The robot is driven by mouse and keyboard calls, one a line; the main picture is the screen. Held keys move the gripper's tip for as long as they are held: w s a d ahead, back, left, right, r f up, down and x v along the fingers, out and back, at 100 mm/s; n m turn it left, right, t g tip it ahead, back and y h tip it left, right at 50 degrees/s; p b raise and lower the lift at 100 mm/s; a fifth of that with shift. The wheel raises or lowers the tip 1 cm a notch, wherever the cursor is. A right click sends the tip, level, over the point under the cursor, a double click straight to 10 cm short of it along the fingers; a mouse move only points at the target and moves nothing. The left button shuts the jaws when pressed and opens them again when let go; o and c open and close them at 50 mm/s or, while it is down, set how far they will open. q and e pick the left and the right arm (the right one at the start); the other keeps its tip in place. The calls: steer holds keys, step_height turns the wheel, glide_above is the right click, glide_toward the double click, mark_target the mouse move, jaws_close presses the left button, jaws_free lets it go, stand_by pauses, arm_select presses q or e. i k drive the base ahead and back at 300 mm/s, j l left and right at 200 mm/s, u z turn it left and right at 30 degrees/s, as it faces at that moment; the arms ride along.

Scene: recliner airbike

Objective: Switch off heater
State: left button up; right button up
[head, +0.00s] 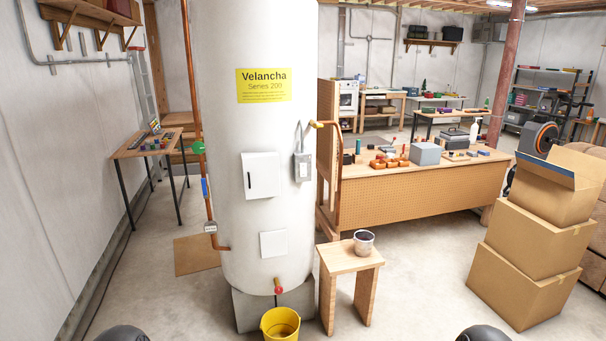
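The heater (240,130) is a tall white cylinder with a yellow "Velancha Series 200" label, standing ahead of me left of centre. A white box panel (261,176) and a smaller white plate (273,243) are on its front. A grey electrical box (302,166) with a conduit is on its right side; its switch position is too small to tell. A green handle (198,147) and a blue handle (205,188) are on the copper pipe at left. A red knob (278,290) is near the heater's base. Neither gripper is in view; only dark rounded parts show at the bottom edge.
A yellow bucket (281,323) stands at the heater's foot. A wooden stool (349,268) with a paint can (364,242) is to its right. Stacked cardboard boxes (523,262) stand at far right. The floor (425,270) between stool and boxes is clear.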

mark_target(302, 165)
steer(key=i+u, duration=0.25)
steer(key=i, duration=0.2)
steer(key=i+l+u, duration=0.25)
steer(key=i, duration=0.2)
steer(key=i+l+u, duration=0.2)
steer(key=i, duration=0.25)
steer(key=i+l+u, duration=0.25)
steer(key=i, duration=0.15)
steer(key=j, duration=0.1)
